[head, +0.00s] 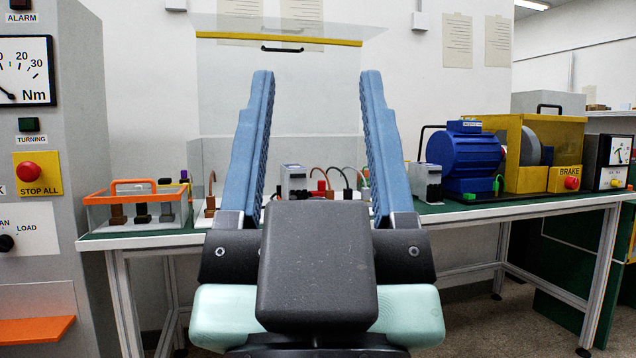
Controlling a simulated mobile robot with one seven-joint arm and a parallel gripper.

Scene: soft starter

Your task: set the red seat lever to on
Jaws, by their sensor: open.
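My gripper (316,76) is in the middle of the head view, its two blue fingers pointing away from me and wide apart. Nothing is between the fingers. I cannot make out a red seat lever for certain. A small red part (320,187) shows on the bench beyond the gripper, among wires, but it is too small to identify. The dark wrist of my arm and the fingers hide much of the bench's middle.
A green-topped bench (480,210) runs across behind the gripper. It bears an orange-framed clear box (133,206), a blue motor (471,163) and a yellow brake housing (548,178). A raised clear guard (282,90) stands behind. A grey cabinet (85,120) with a red stop button (29,170) is at left.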

